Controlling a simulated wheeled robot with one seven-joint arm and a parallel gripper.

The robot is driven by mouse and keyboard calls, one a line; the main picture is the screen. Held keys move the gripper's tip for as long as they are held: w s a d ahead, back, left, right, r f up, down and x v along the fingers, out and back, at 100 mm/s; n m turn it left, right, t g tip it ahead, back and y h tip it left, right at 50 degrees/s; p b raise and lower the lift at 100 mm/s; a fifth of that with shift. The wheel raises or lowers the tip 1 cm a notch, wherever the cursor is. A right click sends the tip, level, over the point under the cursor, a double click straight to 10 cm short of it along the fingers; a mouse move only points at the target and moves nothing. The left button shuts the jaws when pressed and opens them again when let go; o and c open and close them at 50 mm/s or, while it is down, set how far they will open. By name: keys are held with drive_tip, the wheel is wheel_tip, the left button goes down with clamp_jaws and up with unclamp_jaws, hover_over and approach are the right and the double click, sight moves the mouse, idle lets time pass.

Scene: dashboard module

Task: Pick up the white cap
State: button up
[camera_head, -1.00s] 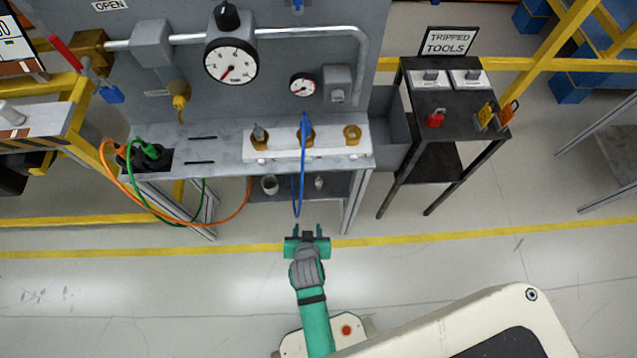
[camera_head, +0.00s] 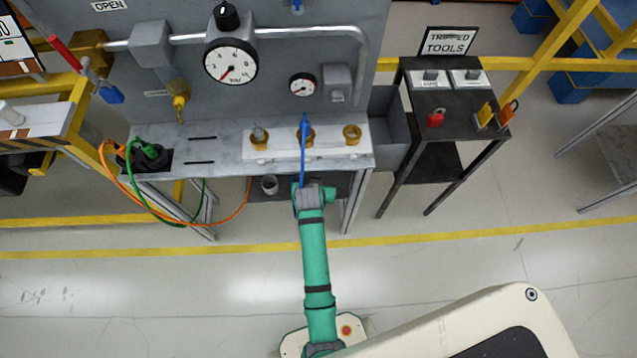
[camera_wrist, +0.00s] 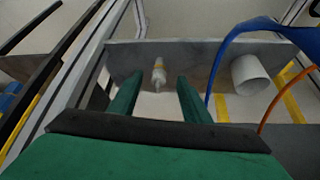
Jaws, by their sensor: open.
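Two small white things are on the low shelf under the bench. The other is a slim white piece with a tan band (camera_wrist: 158,74), seen between my fingertips in the wrist view and hidden by my arm in the head view. I cannot tell for sure which is the white cap. My gripper (camera_wrist: 159,82) is open and empty, apart from both things. In the head view its fingers are hidden at the bench front.
A blue hose (camera_head: 303,150) hangs from the bench (camera_head: 225,155) right by my wrist. An orange cable (camera_head: 230,212) loops to the left. The bench leg (camera_head: 354,205) stands right of my arm. The floor in front is clear.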

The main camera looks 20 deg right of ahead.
drive_tip(key=shift+w+d+f, duration=0.4)
drive_tip(key=shift+w+f, duration=0.3)
drive_tip(key=shift+w, duration=0.05)
drive_tip(key=shift+w+d+f, duration=0.35)
drive_tip(key=shift+w+f, duration=0.4)
drive_tip(key=shift+w+d+f, duration=0.4)
drive_tip(key=shift+w+f, duration=0.3)
drive_tip(key=shift+w, duration=0.05)
drive_tip(key=shift+c, duration=0.4)
clamp_jaws()
